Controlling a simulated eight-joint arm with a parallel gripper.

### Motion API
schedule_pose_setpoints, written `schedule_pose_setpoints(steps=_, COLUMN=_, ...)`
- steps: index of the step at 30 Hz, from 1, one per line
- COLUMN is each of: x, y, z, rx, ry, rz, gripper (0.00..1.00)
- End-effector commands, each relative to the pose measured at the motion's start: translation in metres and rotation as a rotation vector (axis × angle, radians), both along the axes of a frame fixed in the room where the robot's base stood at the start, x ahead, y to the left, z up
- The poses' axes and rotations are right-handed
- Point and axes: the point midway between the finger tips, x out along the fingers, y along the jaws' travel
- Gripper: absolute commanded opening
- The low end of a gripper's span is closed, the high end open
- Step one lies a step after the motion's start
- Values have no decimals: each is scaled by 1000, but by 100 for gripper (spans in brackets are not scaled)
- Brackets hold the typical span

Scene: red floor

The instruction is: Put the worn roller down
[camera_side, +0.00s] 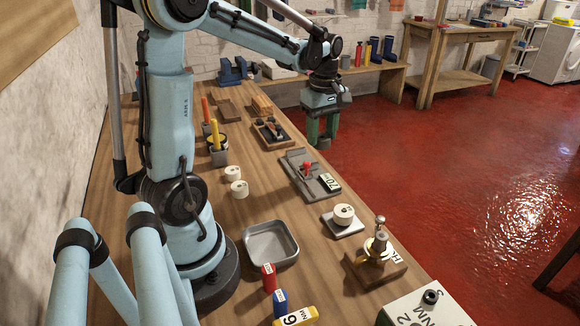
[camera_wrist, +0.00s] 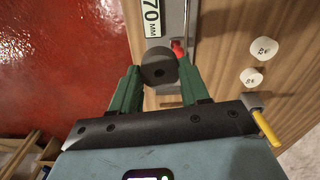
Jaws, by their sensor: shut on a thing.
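A dark grey roller with a hole in its end, which I take for the worn roller (camera_wrist: 158,70), is between the green fingers of my gripper (camera_wrist: 157,85). In the side view my gripper (camera_side: 322,131) points down with its fingers shut on the roller (camera_side: 323,143). It is held up near the far right edge of the bench (camera_side: 215,205). In the wrist view the roller overlaps the line between bench and red floor. Its height above the bench is hard to tell.
A grey fixture (camera_side: 296,168) with a red knob and a 70 mm label stands at the bench edge. Two pale rollers (camera_side: 232,173) (camera_side: 239,189) stand left of it. Another (camera_side: 343,214) sits on a small plate. An empty metal tray (camera_side: 271,258) lies near my base.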

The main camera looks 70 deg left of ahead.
Motion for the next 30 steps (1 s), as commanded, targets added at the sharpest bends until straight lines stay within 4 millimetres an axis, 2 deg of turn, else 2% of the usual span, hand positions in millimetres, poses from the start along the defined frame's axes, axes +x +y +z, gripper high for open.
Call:
schedule_pose_setpoints(steps=1, x=1, y=-8, z=4, rx=0, ry=0, rz=-4, gripper=17)
schedule_pose_setpoints(steps=7, x=4, y=-25, z=14, rx=0, ry=0, rz=-28, gripper=17)
schedule_pose_setpoints(steps=11, x=6, y=-41, z=21, rx=0, ry=0, rz=-166, gripper=17)
schedule_pose_setpoints(steps=14, x=8, y=-60, z=28, rx=0, ry=0, rz=-358, gripper=17)
schedule_pose_setpoints(steps=24, x=5, y=-131, z=53, rx=0, ry=0, rz=-1160, gripper=17)
schedule_pose_setpoints(steps=30, x=-2, y=-161, z=64, rx=0, ry=0, rz=-1515, gripper=17)
